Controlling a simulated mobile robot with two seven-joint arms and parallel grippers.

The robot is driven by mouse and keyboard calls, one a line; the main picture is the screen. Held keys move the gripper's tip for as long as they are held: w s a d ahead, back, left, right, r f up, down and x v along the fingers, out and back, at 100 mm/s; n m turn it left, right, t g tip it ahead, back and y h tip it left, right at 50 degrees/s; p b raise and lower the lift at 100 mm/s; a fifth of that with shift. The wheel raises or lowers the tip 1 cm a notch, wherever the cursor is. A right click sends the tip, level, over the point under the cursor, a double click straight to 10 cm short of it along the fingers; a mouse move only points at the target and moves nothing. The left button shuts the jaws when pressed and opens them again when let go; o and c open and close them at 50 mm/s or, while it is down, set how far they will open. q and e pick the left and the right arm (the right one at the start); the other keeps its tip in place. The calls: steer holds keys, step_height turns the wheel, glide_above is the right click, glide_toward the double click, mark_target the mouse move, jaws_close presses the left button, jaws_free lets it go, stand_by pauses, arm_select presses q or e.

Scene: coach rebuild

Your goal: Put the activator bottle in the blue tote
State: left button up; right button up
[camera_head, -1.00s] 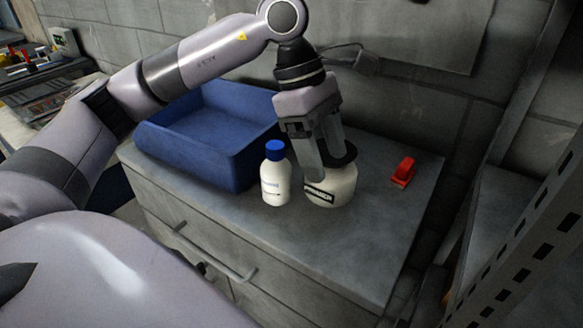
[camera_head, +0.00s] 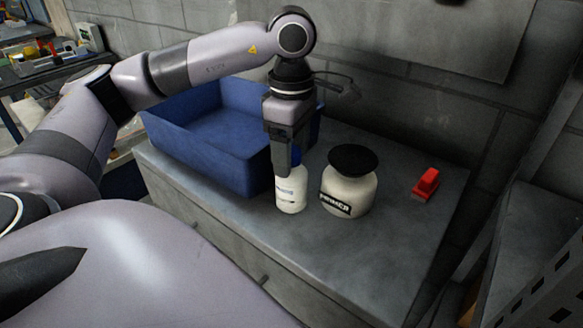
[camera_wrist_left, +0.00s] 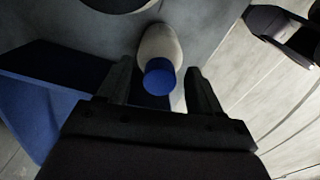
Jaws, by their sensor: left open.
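The activator bottle (camera_head: 291,191) is white with a blue cap and stands upright on the grey cabinet top, between the tote and a primer jar. My left gripper (camera_head: 287,165) is directly above it, pointing down, and hides most of the cap in the head view. In the left wrist view the bottle (camera_wrist_left: 160,50) shows between the two open fingers (camera_wrist_left: 162,85), its blue cap nearest the camera. The blue tote (camera_head: 225,150) is open, looks empty and sits left of the bottle; its edge also shows in the left wrist view (camera_wrist_left: 45,75). My right gripper is not in view.
The white primer jar (camera_head: 349,192) with a black lid stands close to the right of the bottle. A red object (camera_head: 426,184) lies farther right on the cabinet top (camera_head: 385,235). A wall stands behind, and metal shelving is at the right edge.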

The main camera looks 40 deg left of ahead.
arm_select(q)
steer(key=shift+f, duration=0.1)
jaws_close()
stand_by(0.3)
